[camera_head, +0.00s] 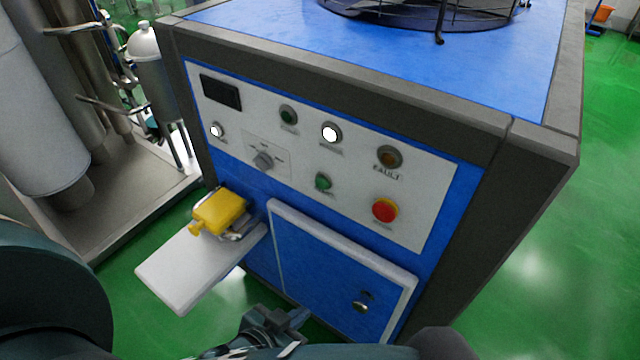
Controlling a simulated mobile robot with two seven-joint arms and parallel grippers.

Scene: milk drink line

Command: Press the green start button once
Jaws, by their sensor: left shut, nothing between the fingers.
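The control panel (355,190) is a pale plate on the front of a blue and dark grey machine. A second dark green round fitting (289,115) is in the upper row. The small labels under both green ones are too blurred to read. My left gripper (292,321) is shut and empty at the bottom of the view, well below the panel and apart from the buttons. My right gripper is not in view.
A blue door (335,275) is below.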

